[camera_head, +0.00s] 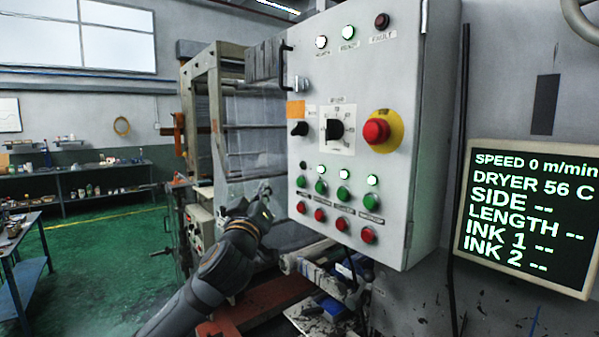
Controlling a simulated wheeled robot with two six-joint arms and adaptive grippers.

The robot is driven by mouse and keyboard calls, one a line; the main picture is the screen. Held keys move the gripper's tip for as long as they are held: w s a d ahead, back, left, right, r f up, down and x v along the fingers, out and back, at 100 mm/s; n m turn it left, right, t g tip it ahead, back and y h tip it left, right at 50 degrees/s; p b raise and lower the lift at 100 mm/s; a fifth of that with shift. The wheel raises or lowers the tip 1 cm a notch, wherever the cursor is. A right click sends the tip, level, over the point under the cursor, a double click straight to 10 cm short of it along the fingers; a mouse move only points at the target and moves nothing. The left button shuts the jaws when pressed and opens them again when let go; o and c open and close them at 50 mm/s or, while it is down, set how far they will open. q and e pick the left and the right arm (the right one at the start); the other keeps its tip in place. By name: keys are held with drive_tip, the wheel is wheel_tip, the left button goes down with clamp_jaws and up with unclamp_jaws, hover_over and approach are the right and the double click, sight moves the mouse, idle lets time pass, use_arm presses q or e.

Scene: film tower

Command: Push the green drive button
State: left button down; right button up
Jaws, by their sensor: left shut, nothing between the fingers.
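A grey control cabinet (345,85) carries a row of green buttons: one at the left (301,182), two in the middle (320,187) (343,195) and one at the right (370,202). The small labels under them are too blurred to tell which is the drive button. My left gripper (265,192) is shut and empty, just left of the cabinet's lower left edge. It is nearest the leftmost green button and appears apart from it. My right gripper is not in view.
Red buttons (341,224) sit below the green ones. A red emergency stop (376,131) on yellow and a black rotary switch (334,129) are above. A display (525,215) reads speed 0 m/min. Machine rollers (255,140) stand behind my gripper.

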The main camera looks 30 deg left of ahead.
sight(301, 182)
use_arm(q)
drive_tip(key=w+d+p, duration=0.2)
drive_tip(key=w+p, duration=0.2)
drive_tip(key=w, duration=0.2)
drive_tip(key=shift+d, duration=0.35)
drive_tip(key=shift+w, duration=0.1)
idle(1.1)
drive_tip(key=shift+w+d, duration=0.2)
drive_tip(key=shift+w, duration=0.15)
